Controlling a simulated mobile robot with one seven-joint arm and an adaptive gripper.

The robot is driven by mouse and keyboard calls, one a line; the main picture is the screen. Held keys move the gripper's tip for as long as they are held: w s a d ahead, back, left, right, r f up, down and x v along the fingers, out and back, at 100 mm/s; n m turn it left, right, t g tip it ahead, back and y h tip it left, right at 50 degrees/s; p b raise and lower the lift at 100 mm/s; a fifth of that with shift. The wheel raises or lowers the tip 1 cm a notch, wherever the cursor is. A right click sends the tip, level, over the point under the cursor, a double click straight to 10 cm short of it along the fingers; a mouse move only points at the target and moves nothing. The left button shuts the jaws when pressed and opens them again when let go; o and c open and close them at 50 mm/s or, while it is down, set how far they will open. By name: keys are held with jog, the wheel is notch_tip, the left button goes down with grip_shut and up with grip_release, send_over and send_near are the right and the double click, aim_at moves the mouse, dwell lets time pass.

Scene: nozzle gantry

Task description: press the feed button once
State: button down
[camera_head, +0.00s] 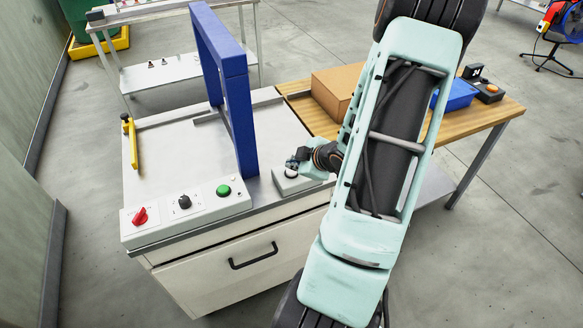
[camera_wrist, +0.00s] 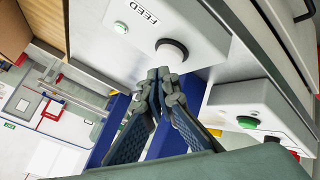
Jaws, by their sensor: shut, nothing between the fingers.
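The feed button (camera_wrist: 172,50) is a round, pale button on a light grey box (camera_wrist: 197,22) marked FEED. In the wrist view a small green lamp (camera_wrist: 120,28) sits on the same box. In the head view the box (camera_head: 297,184) stands at the right end of the white cabinet top, with the pale button (camera_head: 291,173) partly hidden by my gripper. My gripper (camera_wrist: 165,76) is shut and empty. Its fingertips are right at the button's edge in the wrist view; I cannot tell whether they touch it.
A blue gantry frame (camera_head: 237,112) stands on the cabinet, left of the feed box. A panel (camera_head: 188,215) at the front carries a red switch (camera_head: 140,215), a black knob (camera_head: 184,202) and a green button (camera_head: 223,190). A wooden table (camera_head: 458,120) with a cardboard box (camera_head: 336,89) stands behind.

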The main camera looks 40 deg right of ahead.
aim_at(293, 172)
jog(key=shift+r, duration=0.3)
notch_tip(293, 172, up, 5)
jog(key=p, duration=0.4)
jog(key=shift+p, duration=0.4)
jog(key=shift+f, duration=0.1)
dwell(0.4)
